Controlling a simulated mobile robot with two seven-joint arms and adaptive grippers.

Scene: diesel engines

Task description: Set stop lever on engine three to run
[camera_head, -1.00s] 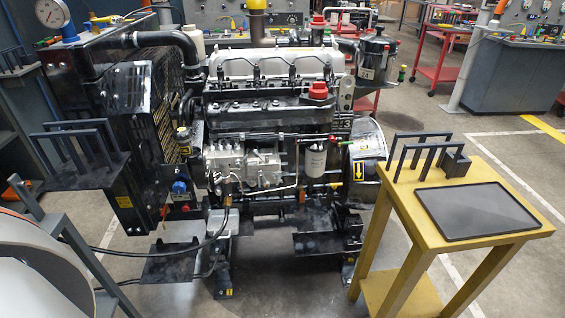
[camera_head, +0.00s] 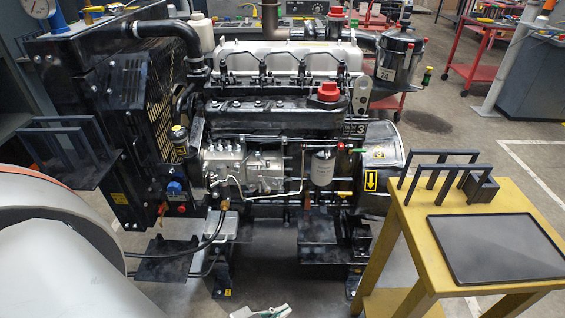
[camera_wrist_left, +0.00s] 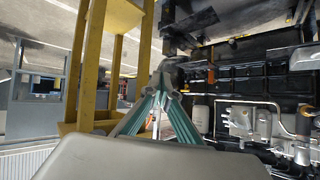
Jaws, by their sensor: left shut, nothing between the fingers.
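A small red-tipped part (camera_head: 340,147) and a green-tipped part (camera_head: 358,151) sit under the label, above the white filter. I cannot tell which of these is the stop lever, or its setting. My left gripper (camera_head: 264,312) just shows at the bottom edge, in front of and below the engine. In the left wrist view, its teal fingers (camera_wrist_left: 165,80) meet, shut and empty, apart from the engine. My right gripper is out of view.
A yellow stand (camera_head: 420,225) with a dark tablet (camera_head: 495,248) and a rack of grey hoops is at the right, close to the engine. A radiator guard (camera_head: 140,110) and a hoop shelf are at the left. Black hoses hang at the lower left.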

